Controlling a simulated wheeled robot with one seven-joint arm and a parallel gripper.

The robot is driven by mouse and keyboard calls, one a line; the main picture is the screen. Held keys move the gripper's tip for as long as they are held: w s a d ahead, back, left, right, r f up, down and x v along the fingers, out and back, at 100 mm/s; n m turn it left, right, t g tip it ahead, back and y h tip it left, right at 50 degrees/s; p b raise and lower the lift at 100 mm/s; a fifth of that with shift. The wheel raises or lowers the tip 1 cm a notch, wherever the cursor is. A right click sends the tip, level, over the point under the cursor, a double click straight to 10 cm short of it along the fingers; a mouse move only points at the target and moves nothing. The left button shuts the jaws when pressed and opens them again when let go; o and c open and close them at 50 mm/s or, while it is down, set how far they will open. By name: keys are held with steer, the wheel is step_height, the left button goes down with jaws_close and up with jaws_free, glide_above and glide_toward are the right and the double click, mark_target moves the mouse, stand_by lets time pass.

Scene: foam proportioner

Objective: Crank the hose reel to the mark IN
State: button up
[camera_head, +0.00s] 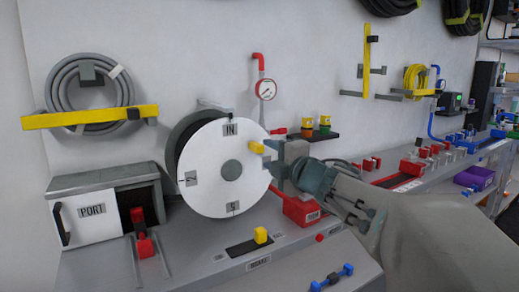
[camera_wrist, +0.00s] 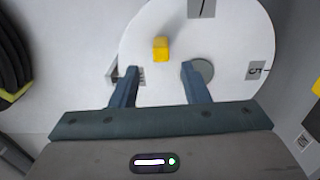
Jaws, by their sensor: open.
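The hose reel (camera_head: 207,172) is a white disc on the wall side of the bench, with a grey hub (camera_head: 231,170). The IN label (camera_head: 230,129) sits at its top, with other labels at left and bottom. A yellow crank knob (camera_head: 257,147) stands out from the disc at its upper right. My gripper (camera_head: 272,157) is at the disc's right side, close to the knob. In the wrist view my open fingers (camera_wrist: 160,68) face the disc, with the yellow knob (camera_wrist: 161,48) just beyond and between the tips. Contact with the knob is not visible.
A red box (camera_head: 300,211) sits under my gripper. A gauge (camera_head: 266,89) hangs above.

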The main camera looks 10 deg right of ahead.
steer(key=v, duration=0.6)
steer(key=shift+s+p, duration=0.2)
steer(key=shift+p, duration=0.15)
steer(key=shift+d+r, duration=0.1)
steer(key=shift+d, duration=0.05)
steer(key=s+d+f+m+g+h+p, duration=0.2)
steer(key=s+d+m+g+h+p, duration=0.3)
steer(key=m+h+p, duration=0.85)
steer(key=s+a+f+m+g+y+p, duration=0.2)
steer(key=s+a+f+m+g+y, duration=0.1)
steer(key=s, duration=0.4)
steer(key=s+a+f+m+g+y+p, duration=0.3)
steer(key=s+a+m+g+y, duration=0.1)
steer(key=s, duration=0.4)
steer(key=shift+a+m+g+y, duration=0.35)
steer(key=shift+a+m+g, duration=0.15)
steer(key=shift+m+g, duration=0.5)
